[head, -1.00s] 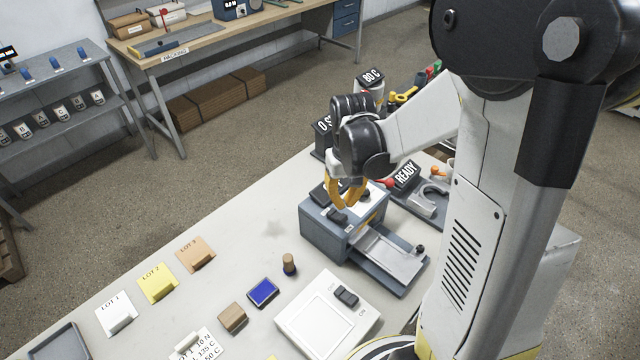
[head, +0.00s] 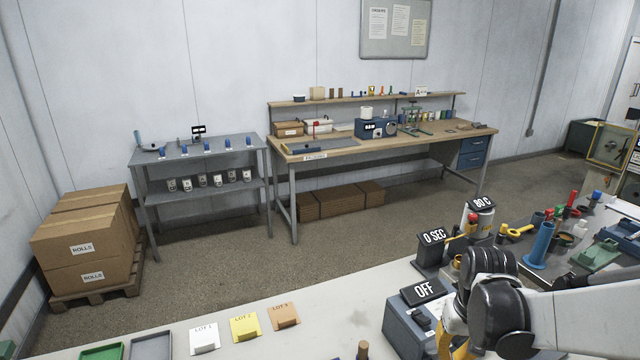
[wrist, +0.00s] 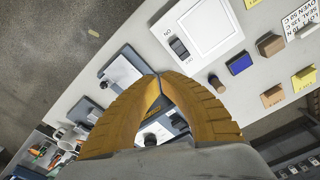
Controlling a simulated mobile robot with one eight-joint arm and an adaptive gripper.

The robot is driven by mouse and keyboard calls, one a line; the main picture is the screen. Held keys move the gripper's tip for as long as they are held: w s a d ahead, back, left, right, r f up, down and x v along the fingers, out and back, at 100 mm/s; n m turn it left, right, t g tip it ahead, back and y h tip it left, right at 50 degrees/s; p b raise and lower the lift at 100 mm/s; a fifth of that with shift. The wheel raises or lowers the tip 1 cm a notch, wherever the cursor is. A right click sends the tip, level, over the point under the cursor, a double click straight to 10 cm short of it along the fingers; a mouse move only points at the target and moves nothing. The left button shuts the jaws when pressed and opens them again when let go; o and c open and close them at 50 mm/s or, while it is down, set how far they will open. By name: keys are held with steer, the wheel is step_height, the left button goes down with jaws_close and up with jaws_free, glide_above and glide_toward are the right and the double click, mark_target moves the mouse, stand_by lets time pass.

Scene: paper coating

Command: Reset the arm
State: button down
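My gripper (head: 452,350) has orange fingers and hangs over the blue-grey machine (head: 398,325) with an OFF sign (head: 424,292), at the lower right of the head view. In the wrist view my gripper (wrist: 159,75) points down with its two finger tips meeting. I see nothing held between them.
Signs reading 0 SEC (head: 434,238) and 80 C (head: 482,204) stand behind my gripper. A blue cylinder (head: 541,244) and small tools stand to the right. LOT cards (head: 244,326) lie left on the bench. The wrist view shows a white switch box (wrist: 205,30) and a blue pad (wrist: 239,64).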

steer(key=s+a+n+t+b, duration=0.1)
steer(key=s+a+t+b, duration=0.5)
steer(key=b, duration=0.6)
steer(key=shift+s+a+f+t+b, duration=0.35)
steer(key=shift+s+a, duration=0.35)
steer(key=shift+a, duration=0.5)
